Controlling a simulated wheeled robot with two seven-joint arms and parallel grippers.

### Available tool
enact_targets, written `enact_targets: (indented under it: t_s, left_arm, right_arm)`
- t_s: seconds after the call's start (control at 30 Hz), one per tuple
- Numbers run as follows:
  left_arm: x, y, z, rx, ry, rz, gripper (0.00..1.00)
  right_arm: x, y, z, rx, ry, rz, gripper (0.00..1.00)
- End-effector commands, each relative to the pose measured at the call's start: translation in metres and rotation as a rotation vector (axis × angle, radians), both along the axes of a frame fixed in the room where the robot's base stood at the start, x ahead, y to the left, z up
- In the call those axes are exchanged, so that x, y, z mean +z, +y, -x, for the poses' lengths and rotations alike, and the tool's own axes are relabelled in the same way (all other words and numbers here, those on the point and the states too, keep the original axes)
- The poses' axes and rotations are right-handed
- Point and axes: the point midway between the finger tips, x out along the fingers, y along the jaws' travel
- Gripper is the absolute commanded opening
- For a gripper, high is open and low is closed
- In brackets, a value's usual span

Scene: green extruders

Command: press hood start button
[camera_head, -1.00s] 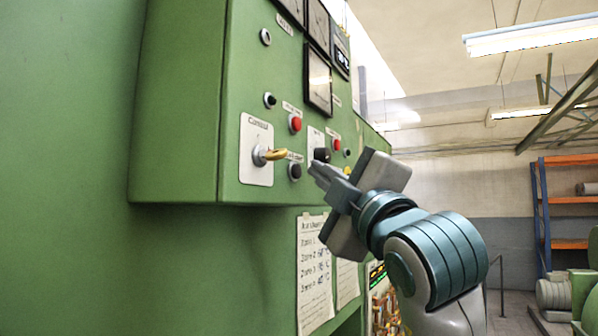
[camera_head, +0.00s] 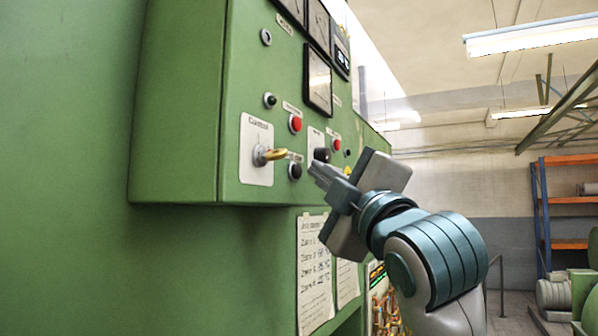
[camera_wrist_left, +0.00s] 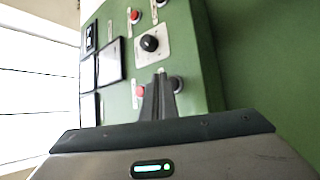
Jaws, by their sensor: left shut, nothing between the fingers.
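The green control panel (camera_head: 240,60) carries several buttons; their small labels are too blurred to read, so I cannot tell which is the hood start button. A black knob (camera_head: 321,155) and another red button (camera_head: 336,145) are farther along. My left gripper (camera_head: 315,169) is shut and empty, its tips just right of the black button in the head view. In the wrist view the tips (camera_wrist_left: 161,76) overlap the panel between a red button (camera_wrist_left: 139,91) and a black button (camera_wrist_left: 176,84); contact cannot be told.
Gauges (camera_head: 319,78) sit in the upper panel. Paper sheets (camera_head: 314,270) hang on the green wall under the box's lower edge. An orange and blue shelf (camera_head: 566,200) stands far right.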

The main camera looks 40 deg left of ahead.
Motion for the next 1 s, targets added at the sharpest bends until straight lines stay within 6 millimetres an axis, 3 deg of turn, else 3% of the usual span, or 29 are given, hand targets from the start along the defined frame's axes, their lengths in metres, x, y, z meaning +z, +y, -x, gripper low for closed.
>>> enact_targets:
  t_s: [1.0]
  left_arm:
    - [0.0004,0.0084,0.0024,0.0,0.0,0.0,0.0]
  right_arm:
    - [-0.005,0.0002,0.0,0.0,0.0,0.0,0.31]
